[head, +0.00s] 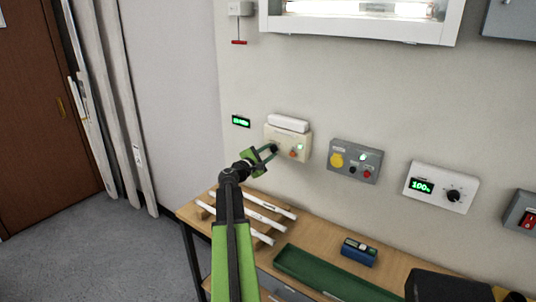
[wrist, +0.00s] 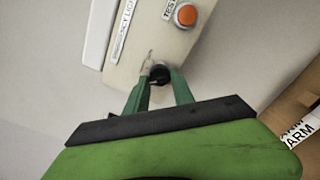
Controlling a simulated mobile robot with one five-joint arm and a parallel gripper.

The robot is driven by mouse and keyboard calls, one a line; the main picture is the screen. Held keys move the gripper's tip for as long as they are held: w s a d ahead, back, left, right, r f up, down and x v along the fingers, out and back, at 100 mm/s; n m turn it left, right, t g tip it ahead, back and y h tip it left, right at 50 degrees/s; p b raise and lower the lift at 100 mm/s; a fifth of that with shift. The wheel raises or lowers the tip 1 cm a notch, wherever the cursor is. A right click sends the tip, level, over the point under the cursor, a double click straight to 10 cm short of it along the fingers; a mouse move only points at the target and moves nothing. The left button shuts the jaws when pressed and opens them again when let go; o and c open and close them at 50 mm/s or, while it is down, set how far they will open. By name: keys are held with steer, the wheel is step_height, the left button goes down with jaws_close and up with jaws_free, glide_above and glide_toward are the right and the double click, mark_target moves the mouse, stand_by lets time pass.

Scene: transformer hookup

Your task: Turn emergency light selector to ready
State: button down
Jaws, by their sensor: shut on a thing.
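The emergency light unit is a cream wall box (head: 301,136) with a white lamp bar (head: 289,123) on top, a green lit indicator and an orange button (head: 292,153). My gripper (head: 272,150) reaches its lower left part. In the wrist view my gripper (wrist: 160,84) has its green fingers shut on the black selector knob (wrist: 160,74). The orange test button (wrist: 186,15) is above and right of the knob there. The fingers partly cover the knob, and its pointer and position marks are hard to read.
A grey box (head: 355,161) with a yellow button and a white dial box (head: 441,187) reading 100 hang to the right. Below, a wooden bench (head: 400,262) holds white tubes (head: 262,216), a green tray (head: 320,272) and a blue device (head: 359,252).

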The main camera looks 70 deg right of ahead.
steer(key=shift+w+d+r+m, duration=0.1)
steer(key=shift+m, duration=1.65)
steer(key=shift+w+d+r+m, duration=0.1)
steer(key=shift+m, duration=1.65)
steer(key=c, duration=1.1)
jaws_free()
steer(key=shift+f, duration=0.1)
steer(key=shift+s, duration=0.1)
steer(key=v, duration=1.7)
steer(key=shift+a, duration=0.3)
